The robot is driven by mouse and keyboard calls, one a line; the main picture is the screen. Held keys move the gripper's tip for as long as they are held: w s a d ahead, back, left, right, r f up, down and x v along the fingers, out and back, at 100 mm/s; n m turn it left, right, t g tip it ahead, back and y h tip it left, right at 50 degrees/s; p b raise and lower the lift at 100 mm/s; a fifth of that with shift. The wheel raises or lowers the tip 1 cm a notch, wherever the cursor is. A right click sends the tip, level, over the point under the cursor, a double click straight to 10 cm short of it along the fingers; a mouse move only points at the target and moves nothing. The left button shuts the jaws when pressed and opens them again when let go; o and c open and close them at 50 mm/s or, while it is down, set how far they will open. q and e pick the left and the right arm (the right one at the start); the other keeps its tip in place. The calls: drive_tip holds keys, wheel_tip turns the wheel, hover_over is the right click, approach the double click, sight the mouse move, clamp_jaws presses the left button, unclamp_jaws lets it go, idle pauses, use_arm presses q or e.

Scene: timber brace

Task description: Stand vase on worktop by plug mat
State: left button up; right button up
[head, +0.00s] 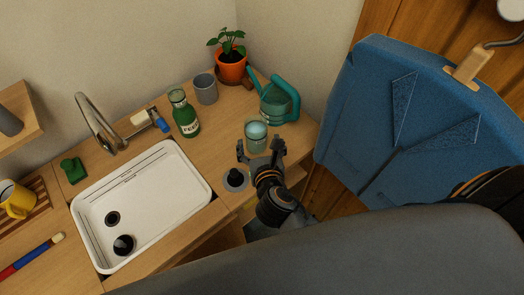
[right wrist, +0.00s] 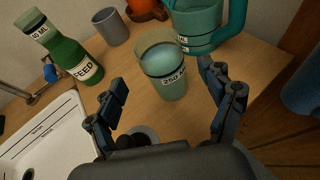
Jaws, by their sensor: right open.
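A clear glass vessel (head: 256,133) with pale greenish contents and a "250 ML" label stands upright on the wooden worktop (head: 215,125); it also shows in the right wrist view (right wrist: 163,72). It is the likeliest vase, though I cannot be sure. A round grey plug mat (head: 235,184) with a black plug (head: 234,174) lies nearer me and slightly left of it, partly hidden in the right wrist view. My right gripper (head: 261,149) is open and empty, its fingers spread toward the near side of the vessel. I cannot tell whether they touch it. My left gripper is not in view.
A white sink (head: 150,205) lies left. The worktop's front edge is close to the mat. Blue garment (head: 390,120) hangs right.

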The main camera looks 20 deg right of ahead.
drive_tip(key=v, duration=0.5)
drive_tip(key=shift+w, duration=0.1)
idle(0.3)
